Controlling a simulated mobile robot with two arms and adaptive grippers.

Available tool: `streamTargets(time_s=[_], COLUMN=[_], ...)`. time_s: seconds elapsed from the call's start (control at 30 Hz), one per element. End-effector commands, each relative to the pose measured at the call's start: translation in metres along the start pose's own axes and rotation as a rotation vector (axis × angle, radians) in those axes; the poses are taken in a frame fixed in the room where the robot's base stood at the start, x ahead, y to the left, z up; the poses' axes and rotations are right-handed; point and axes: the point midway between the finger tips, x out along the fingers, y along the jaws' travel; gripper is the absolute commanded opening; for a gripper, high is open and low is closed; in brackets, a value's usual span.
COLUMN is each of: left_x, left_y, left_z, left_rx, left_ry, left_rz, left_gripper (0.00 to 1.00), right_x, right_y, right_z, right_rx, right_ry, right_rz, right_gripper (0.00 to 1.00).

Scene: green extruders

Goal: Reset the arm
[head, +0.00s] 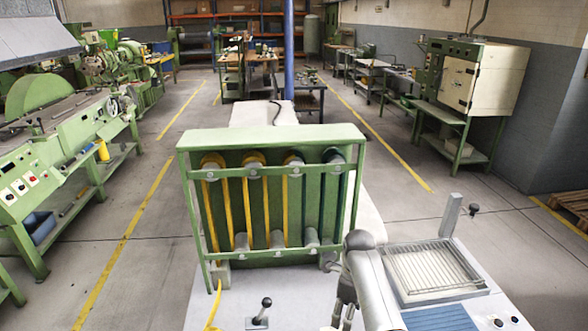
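My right arm (372,285) rises from the bottom edge, right of centre, bends at a rounded grey joint, and its dark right gripper (344,312) hangs down at the lower edge. The gripper is small and partly cut off, so I cannot tell whether it is open or shut. I see nothing clearly held in it. My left arm and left gripper are not in view.
A green frame (275,134) with yellow and dark belts over rollers stands ahead on a pale surface (230,300). A black-knobbed lever (260,313) is in front. A ribbed tray panel (432,268) lies close right of my arm. Green machines (75,150) line the left; floor lanes are clear.

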Motion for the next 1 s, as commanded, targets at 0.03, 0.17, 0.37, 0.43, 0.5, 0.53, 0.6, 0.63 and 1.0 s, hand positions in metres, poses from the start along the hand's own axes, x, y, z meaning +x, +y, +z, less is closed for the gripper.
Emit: streamTargets(time_s=[0.03, 0.17, 0.37, 0.43, 0.5, 0.53, 0.6, 0.63, 1.0], left_x=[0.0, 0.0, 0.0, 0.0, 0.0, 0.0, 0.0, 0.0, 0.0], left_y=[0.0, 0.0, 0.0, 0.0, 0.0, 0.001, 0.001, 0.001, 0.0], left_z=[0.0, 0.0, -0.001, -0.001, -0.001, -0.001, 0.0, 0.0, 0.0], left_rx=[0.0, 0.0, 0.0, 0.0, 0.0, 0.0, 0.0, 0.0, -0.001], left_ry=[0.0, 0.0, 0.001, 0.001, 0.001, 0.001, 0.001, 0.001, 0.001], left_rz=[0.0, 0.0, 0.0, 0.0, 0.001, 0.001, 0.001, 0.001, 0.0], left_gripper=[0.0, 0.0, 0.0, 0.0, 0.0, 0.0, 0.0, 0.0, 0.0], right_x=[0.009, 0.031, 0.061, 0.066, 0.069, 0.07, 0.069, 0.068, 0.035], right_y=[0.003, 0.015, 0.051, 0.067, 0.085, 0.093, 0.113, 0.122, 0.214], right_z=[-0.008, -0.035, -0.084, -0.1, -0.115, -0.122, -0.135, -0.141, -0.182], right_rx=[-0.035, -0.221, -0.63, -0.782, -0.936, -1.004, -1.164, -1.232, -1.907], right_ry=[0.003, 0.006, 0.036, 0.053, 0.072, 0.081, 0.102, 0.112, 0.209], right_rz=[-0.005, -0.043, -0.124, -0.151, -0.174, -0.184, -0.207, -0.217, -0.305], right_gripper=[0.63, 0.63, 0.63, 0.63, 0.63, 0.63, 0.63, 0.63, 0.63])
